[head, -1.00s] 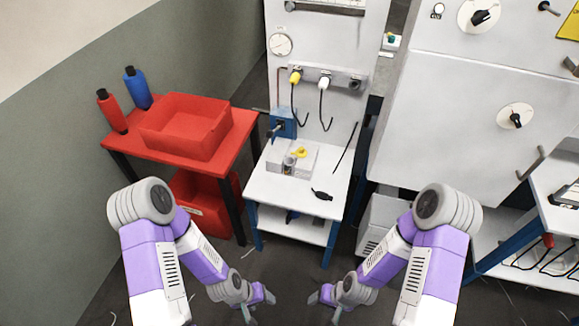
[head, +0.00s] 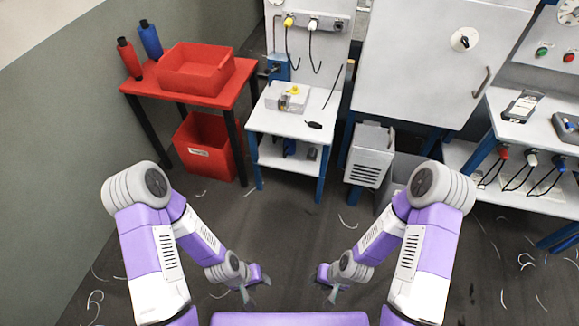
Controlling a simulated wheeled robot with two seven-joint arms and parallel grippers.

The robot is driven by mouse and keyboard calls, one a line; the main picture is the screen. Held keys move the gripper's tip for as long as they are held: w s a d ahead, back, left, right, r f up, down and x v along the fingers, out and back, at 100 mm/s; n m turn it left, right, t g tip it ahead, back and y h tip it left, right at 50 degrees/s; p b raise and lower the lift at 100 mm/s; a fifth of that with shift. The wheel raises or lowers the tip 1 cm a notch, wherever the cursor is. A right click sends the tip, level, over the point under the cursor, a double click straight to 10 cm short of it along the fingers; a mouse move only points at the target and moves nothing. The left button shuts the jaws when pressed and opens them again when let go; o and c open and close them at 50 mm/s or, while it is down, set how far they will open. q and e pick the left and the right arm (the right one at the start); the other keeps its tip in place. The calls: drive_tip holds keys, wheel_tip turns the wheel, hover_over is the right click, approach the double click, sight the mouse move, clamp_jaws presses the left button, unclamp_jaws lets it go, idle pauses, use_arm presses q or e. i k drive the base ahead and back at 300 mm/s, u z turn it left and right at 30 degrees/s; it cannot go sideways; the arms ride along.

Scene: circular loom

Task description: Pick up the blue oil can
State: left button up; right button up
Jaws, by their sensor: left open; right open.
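The blue oil can (head: 150,39) stands upright, slightly tilted in the picture, at the back left of the red table (head: 219,98). It has a dark cap and is beside a red can (head: 130,60). My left gripper (head: 254,291) is open and empty, low over the floor and well in front of the red table. My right gripper (head: 329,290) is open and empty, low over the floor to the right of the left one. Neither gripper is near the blue can.
A red bin (head: 195,68) sits on the red table beside the cans. A second red bin (head: 207,152) is beneath it. A white workbench (head: 276,122) stands to the right, with a grey box (head: 369,157) beside it. The floor ahead is clear except for scattered shavings.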

sight(288, 144)
drive_tip(key=u, duration=1.15)
drive_tip(key=i, duration=1.65)
drive_tip(key=z, duration=0.9)
drive_tip(key=i, duration=0.8)
drive_tip(key=z, duration=0.8)
